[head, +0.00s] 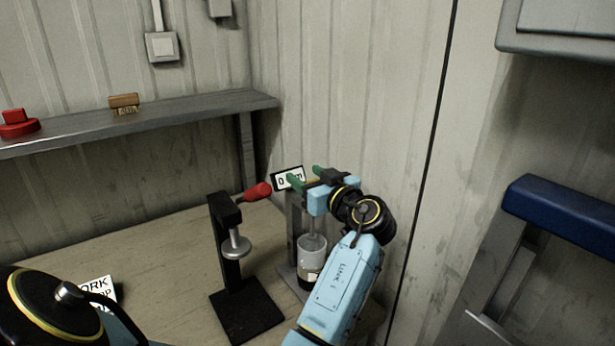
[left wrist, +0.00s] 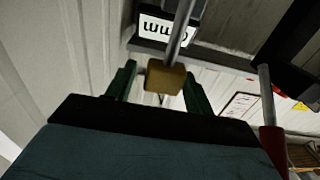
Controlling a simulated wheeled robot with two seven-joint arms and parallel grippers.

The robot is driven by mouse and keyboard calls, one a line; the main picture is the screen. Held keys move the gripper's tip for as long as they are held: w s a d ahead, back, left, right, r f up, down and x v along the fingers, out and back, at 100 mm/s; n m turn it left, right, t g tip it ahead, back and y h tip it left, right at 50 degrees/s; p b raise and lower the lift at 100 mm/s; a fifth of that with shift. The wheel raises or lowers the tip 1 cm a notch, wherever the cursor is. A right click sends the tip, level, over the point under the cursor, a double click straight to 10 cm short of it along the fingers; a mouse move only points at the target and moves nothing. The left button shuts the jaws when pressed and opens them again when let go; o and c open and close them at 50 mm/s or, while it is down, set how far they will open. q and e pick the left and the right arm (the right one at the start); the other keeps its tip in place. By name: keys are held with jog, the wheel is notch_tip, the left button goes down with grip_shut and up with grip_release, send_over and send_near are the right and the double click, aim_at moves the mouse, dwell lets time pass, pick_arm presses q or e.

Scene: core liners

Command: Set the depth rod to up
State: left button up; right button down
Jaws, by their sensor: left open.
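The depth gauge stand has a white sign (head: 289,179) reading "0 … mm", partly covered by my gripper. Its metal rod (head: 313,239) goes down towards a grey-white cylinder (head: 312,256) with a dark lower band. In the left wrist view the rod (left wrist: 181,30) ends at a brass-coloured knob (left wrist: 165,77), and the sign (left wrist: 163,31) appears upside down behind it. My left gripper (head: 308,177), with green fingers, is at the top of the stand. In the wrist view its open fingers (left wrist: 160,87) stand on either side of the knob; contact cannot be told. My right gripper is not in view.
A black press stand (head: 229,258) with a red-tipped lever (head: 257,192) stands just left of the gauge; its red grip (left wrist: 272,148) shows in the wrist view. A grey shelf (head: 180,110) runs behind.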

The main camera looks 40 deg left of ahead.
pick_arm(q)
jog(key=b+v, duration=0.1)
jog(key=v, duration=0.6)
dwell(0.5)
